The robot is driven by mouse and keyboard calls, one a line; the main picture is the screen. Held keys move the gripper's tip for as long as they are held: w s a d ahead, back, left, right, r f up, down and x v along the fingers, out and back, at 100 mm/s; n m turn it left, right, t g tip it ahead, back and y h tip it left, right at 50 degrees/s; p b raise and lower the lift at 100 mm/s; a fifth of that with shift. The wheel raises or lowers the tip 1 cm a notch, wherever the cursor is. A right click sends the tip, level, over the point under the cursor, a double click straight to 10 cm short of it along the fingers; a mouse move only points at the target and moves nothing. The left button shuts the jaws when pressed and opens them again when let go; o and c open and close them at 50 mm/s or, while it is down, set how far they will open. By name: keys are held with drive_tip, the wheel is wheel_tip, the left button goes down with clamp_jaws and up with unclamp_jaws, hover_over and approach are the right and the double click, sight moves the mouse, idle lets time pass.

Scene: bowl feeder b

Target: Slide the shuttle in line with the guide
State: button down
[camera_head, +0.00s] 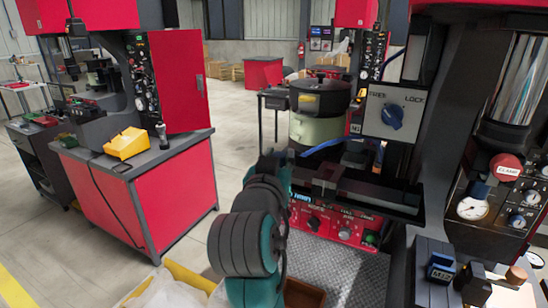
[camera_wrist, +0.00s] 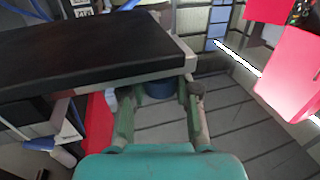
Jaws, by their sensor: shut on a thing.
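My gripper (camera_head: 276,162) is at the left end of the dark slide assembly in the head view. In the wrist view my gripper (camera_wrist: 160,94) has its fingers spread around a dark blue round piece (camera_wrist: 158,89), apparently part of the shuttle. The fingers hide much of the grip. A dark block, likely the shuttle body (camera_head: 326,179), sits on the long dark guide (camera_head: 375,190). In the wrist view a broad black slab (camera_wrist: 85,52) with a grey edge lies just beyond the fingers. I cannot tell how well shuttle and guide line up.
A red control panel (camera_head: 330,222) with knobs is below the slide. A red bench (camera_head: 140,190) is to the left, with open floor between.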

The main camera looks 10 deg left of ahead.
drive_tip(key=c, duration=0.8)
unclamp_jaws()
drive_tip(key=s, duration=0.8)
drive_tip(key=s+a, duration=0.1)
drive_tip(key=s, duration=0.3)
